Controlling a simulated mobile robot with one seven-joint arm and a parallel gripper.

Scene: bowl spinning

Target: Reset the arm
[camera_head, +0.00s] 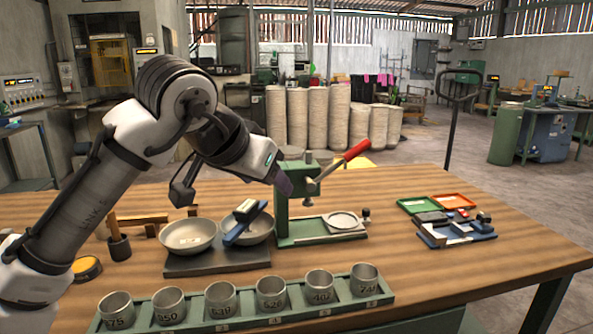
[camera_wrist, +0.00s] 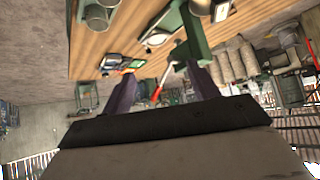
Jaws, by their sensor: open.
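My arm reaches in from the left in the head view, bent at a raised elbow and sloping down to the right. My gripper (camera_head: 283,183) hangs above the table, beside the upper part of a green press (camera_head: 293,205); I cannot tell whether they touch. In the wrist view its two purple fingers (camera_wrist: 160,90) are spread apart with nothing held between them. Two shallow metal bowls, the left bowl (camera_head: 188,238) and the right bowl (camera_head: 262,232), sit on a dark base (camera_head: 215,264) below the arm.
Several numbered metal cups stand in a green rack (camera_head: 240,322) along the front. The press has a red lever (camera_head: 345,160) sticking up rightward. Green (camera_head: 418,205) and orange (camera_head: 454,201) trays and a blue holder (camera_head: 456,235) lie at right. The wooden table (camera_head: 520,245) is clear at far right.

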